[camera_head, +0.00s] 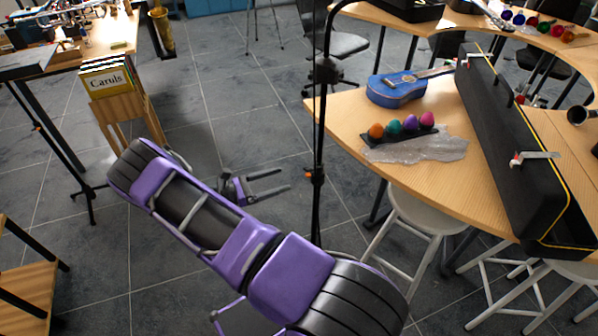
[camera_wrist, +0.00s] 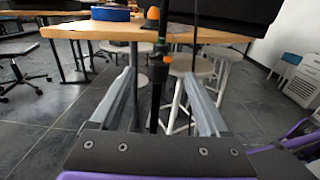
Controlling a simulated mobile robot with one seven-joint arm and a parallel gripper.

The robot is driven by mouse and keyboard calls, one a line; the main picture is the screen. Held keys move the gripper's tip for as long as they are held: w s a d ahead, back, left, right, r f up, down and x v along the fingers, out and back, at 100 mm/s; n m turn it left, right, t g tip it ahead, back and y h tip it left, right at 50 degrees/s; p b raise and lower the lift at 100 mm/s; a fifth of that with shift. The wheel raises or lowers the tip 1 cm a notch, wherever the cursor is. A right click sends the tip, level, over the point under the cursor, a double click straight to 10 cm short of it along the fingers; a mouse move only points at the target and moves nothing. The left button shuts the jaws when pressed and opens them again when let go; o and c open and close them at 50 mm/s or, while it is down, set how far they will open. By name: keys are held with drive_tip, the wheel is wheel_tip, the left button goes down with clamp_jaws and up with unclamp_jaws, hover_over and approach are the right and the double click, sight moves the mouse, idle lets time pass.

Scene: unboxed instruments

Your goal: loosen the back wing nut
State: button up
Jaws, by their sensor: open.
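My gripper (camera_head: 287,179) is open and empty in the head view, its two parallel fingers pointing right toward the black upright stand (camera_head: 318,130). The wrist view shows the grey fingers (camera_wrist: 160,75) spread apart, with the stand (camera_wrist: 157,85) rising beyond and between them. The long black case (camera_head: 510,150) lies on the curved table. I cannot make out for certain which piece is a wing nut. My gripper is well apart from the case.
The curved wooden table (camera_head: 440,180) holds a blue ukulele (camera_head: 397,90) and several coloured eggs on a dark tray. White stools (camera_head: 425,213) stand under its edge. Open tiled floor (camera_head: 225,110) lies between.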

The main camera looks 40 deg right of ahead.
sight(308, 171)
drive_tip(key=x, duration=0.7)
drive_tip(key=shift+d, duration=0.15)
clamp_jaws()
